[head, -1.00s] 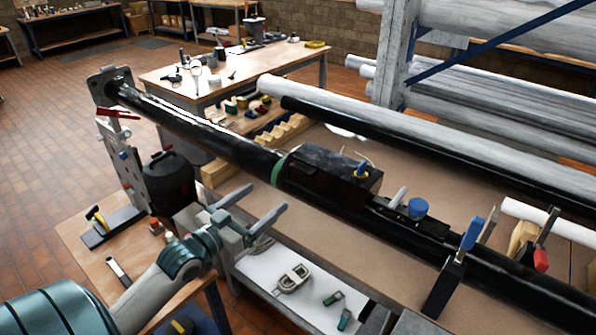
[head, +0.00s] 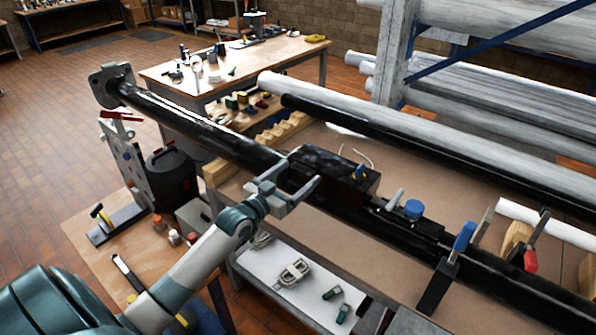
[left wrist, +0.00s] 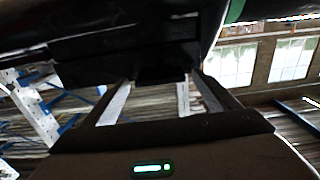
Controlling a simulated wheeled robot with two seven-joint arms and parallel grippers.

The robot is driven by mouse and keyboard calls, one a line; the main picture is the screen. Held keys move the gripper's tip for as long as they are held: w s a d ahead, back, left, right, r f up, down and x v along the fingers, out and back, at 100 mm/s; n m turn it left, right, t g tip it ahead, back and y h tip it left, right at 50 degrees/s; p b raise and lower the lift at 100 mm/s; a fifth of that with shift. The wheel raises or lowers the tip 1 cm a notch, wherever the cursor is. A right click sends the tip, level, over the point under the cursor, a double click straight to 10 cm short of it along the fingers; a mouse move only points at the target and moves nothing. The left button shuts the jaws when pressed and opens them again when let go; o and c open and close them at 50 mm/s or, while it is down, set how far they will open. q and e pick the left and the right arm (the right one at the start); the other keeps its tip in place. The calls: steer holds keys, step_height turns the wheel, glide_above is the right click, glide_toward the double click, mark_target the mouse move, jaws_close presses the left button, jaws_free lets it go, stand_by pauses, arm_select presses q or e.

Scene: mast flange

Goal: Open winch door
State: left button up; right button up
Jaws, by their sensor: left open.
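The black mast tube (head: 195,128) lies across the workbench. A black box-shaped housing (head: 362,190) sits on it, probably the winch housing; I cannot make out the door itself. My left gripper (head: 299,173) is open, its two fingers at the near left end of the housing and overlapping it in the head view. Whether they touch it is unclear. In the left wrist view the open fingers (left wrist: 160,98) point toward a dark surface (left wrist: 120,45) of the mast or housing, with nothing seen held between them. My right gripper is not in view.
Clamps with blue and red handles (head: 463,240) stand along the mast at right. A lower shelf (head: 270,285) holds a rope coil and small parts. Pipes lie behind the mast.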

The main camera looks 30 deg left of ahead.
arm_select(q)
steer(key=shift+w, duration=0.5)
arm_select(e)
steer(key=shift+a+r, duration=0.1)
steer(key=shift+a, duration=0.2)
arm_select(q)
steer(key=c, duration=1.5)
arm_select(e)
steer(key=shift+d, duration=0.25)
arm_select(q)
steer(key=shift+r, duration=0.1)
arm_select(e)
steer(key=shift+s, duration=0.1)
arm_select(q)
steer(key=shift+w+r, duration=0.1)
steer(key=shift+r, duration=0.2)
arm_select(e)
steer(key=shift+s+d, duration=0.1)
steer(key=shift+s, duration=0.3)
